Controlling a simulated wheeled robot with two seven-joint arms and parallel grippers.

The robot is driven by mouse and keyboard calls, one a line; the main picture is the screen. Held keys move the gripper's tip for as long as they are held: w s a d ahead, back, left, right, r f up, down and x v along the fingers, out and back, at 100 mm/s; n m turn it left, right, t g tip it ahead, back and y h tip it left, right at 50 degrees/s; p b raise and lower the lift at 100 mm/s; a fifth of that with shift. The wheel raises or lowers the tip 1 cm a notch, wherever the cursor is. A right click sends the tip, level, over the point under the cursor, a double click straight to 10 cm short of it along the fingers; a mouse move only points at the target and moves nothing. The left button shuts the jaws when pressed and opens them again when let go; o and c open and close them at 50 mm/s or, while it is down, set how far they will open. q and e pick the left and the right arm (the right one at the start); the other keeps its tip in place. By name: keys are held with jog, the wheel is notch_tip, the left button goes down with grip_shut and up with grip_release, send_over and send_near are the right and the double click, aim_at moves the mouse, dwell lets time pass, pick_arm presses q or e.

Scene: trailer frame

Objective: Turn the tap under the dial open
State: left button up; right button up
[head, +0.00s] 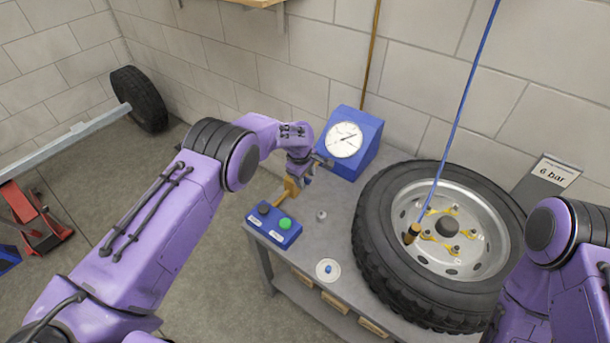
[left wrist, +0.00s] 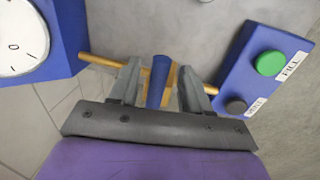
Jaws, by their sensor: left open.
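The dial (head: 344,139) is a white round face on a blue sloped box on the bench. The tap (head: 291,187) has a brass pipe below the dial box. In the left wrist view its brass pipe (left wrist: 100,62) runs crosswise, and its blue lever (left wrist: 158,80) points toward my gripper. My left gripper (head: 304,170) is at the tap with open jaws. In the left wrist view my left gripper (left wrist: 161,84) has one finger on each side of the blue lever, with small gaps showing. My right gripper is not in view; only my right arm shows.
A blue button box (head: 274,226) with a green button (head: 285,223) stands close beside the tap. A tyre on a rim (head: 440,245) fills the bench's right side, with a blue hose (head: 457,120) above it. A small white disc (head: 328,270) lies near the front edge.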

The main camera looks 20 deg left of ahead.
pick_arm(q)
grip_shut()
